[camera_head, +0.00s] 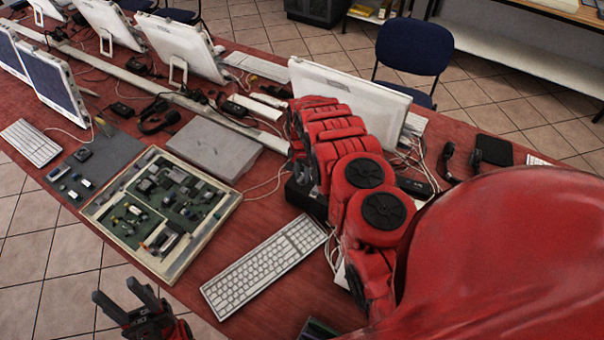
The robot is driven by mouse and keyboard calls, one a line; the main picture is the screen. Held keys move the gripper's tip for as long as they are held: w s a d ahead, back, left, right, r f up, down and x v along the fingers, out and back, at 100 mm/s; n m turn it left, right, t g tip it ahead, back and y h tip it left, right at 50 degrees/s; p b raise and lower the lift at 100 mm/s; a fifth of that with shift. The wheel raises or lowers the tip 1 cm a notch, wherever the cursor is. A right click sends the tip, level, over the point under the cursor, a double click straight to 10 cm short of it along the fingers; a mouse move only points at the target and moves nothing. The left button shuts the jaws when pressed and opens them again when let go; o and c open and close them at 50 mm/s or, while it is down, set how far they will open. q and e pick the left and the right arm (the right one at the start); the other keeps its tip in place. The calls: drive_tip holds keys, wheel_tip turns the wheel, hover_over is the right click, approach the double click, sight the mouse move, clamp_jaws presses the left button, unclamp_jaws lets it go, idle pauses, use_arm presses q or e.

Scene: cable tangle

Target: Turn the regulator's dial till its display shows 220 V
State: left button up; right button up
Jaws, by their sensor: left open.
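A black box (307,199) stands on the red table, partly covered by my right arm; it may be the regulator. I see no dial or display on it, so no voltage can be read. My right arm reaches from the right over the table, and its far end is above and behind this box. My left gripper (116,289) is at the bottom left, in front of the table edge. Its two dark fingers are apart, with nothing between them.
A white keyboard (264,265) lies in front of the black box. An open case of circuit parts (208,217) and a grey closed case (211,147) lie to its left. White monitors (352,91) and loose cables crowd the back. A blue chair (413,48) stands behind.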

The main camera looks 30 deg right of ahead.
clamp_jaws()
drive_tip(key=shift+f, duration=0.1)
drive_tip(key=n+b, duration=0.3)
drive_tip(key=shift+f, duration=0.15)
drive_tip(key=shift+w+n+b, duration=0.1)
drive_tip(key=shift+n+b, duration=0.8)
drive_tip(key=shift+b, duration=0.05)
drive_tip(key=shift+n+b, duration=0.65)
drive_tip(key=shift+n, duration=0.05)
drive_tip(key=shift+r+n+b, duration=0.2)
drive_tip(key=shift+n+b, duration=0.6)
drive_tip(key=shift+n, duration=0.1)
